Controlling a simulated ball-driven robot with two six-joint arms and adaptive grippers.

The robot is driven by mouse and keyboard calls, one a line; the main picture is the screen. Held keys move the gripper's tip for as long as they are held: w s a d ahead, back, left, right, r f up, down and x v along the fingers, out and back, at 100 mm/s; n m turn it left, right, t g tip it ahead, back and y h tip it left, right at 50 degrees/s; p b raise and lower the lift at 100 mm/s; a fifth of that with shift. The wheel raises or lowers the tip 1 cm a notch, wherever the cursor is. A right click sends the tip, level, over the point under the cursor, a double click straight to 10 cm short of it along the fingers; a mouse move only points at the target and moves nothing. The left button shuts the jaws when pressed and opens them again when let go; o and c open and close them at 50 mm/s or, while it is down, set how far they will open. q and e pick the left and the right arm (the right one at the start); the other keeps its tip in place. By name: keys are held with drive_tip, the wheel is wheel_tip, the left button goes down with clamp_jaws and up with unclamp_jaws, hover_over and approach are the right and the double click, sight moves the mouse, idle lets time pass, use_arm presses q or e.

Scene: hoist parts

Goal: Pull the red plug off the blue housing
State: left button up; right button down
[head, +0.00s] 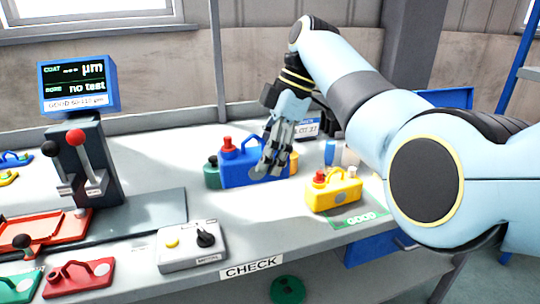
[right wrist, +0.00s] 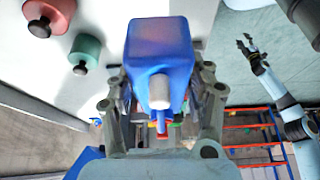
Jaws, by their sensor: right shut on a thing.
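The blue housing (head: 236,175) stands on the bench with a blue handle on top. The red plug (head: 228,144) sits on its upper left end. My right gripper (head: 270,168) is at the housing's right side, fingers pointing down. In the right wrist view, its fingers (right wrist: 160,95) are shut on a blue body (right wrist: 160,45) with a pale round stub, which I take to be the housing.
A dark green part (head: 211,176) stands close left of the housing, an orange part (head: 294,163) close right. A yellow housing (head: 335,194) with a red plug stands front right by the green GOOD mat (head: 352,221). A grey switch box (head: 192,254) and lever stand (head: 85,165) are left.

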sight(267, 176)
drive_tip(key=shift+f+b, duration=0.95)
drive_tip(key=shift+f, duration=1.65)
drive_tip(key=shift+f+b, duration=1.15)
drive_tip(key=shift+f, duration=1.6)
